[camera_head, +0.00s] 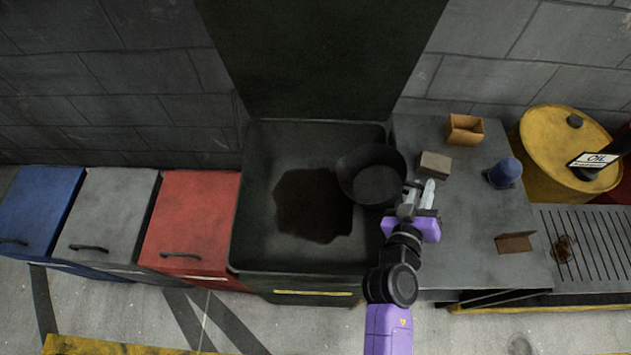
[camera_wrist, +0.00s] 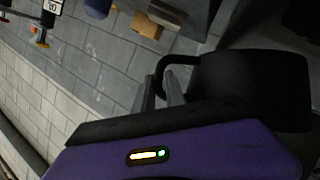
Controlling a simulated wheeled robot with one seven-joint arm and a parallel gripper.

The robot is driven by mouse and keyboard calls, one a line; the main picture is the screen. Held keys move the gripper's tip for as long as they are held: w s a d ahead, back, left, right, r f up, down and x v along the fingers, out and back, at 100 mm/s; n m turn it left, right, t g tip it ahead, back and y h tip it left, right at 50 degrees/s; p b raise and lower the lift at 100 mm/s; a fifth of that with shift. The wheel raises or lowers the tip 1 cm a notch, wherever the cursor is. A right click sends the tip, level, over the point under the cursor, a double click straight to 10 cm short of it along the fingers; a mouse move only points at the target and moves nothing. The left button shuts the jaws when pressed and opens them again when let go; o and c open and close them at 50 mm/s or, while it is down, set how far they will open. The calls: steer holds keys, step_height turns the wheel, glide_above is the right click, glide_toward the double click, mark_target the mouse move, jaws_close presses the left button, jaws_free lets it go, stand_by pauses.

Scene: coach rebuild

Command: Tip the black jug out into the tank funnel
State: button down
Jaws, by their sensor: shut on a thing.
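The black jug (camera_head: 372,172) is over the right side of a dark, open basin (camera_head: 262,252) in the head view. My gripper (camera_head: 420,188) is to the jug's right and is shut on its handle. In the wrist view the jug (camera_wrist: 255,85) fills the right side, and its curved handle (camera_wrist: 176,62) meets the fingers (camera_wrist: 163,95). I cannot tell how far the jug is tilted or what it holds. A dark patch (camera_head: 313,205) lies on the basin floor, left of the jug. I cannot make out a tank funnel for certain.
A grey bench (camera_head: 470,225) at the right holds a small orange box (camera_head: 464,129), a grey-brown block (camera_head: 435,164), a blue object (camera_head: 504,172) and a brown bracket (camera_head: 515,242). A yellow oil drum (camera_head: 548,140) stands beyond. Blue, grey and red cabinets (camera_head: 193,220) stand left.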

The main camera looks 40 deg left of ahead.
steer(key=shift+w+d+f+m+g+y+p, duration=0.15)
steer(key=shift+w+d+f+m+g+p, duration=0.45)
steer(key=shift+p, duration=1.15)
steer(key=shift+w+d+f+m+g+y+p, duration=0.15)
steer(key=shift+w+d+f+m+g+p, duration=0.45)
steer(key=shift+p, duration=1.1)
steer(key=shift+w+d+r, duration=0.1)
steer(key=shift+w+r, duration=0.1)
steer(key=shift+w, duration=0.05)
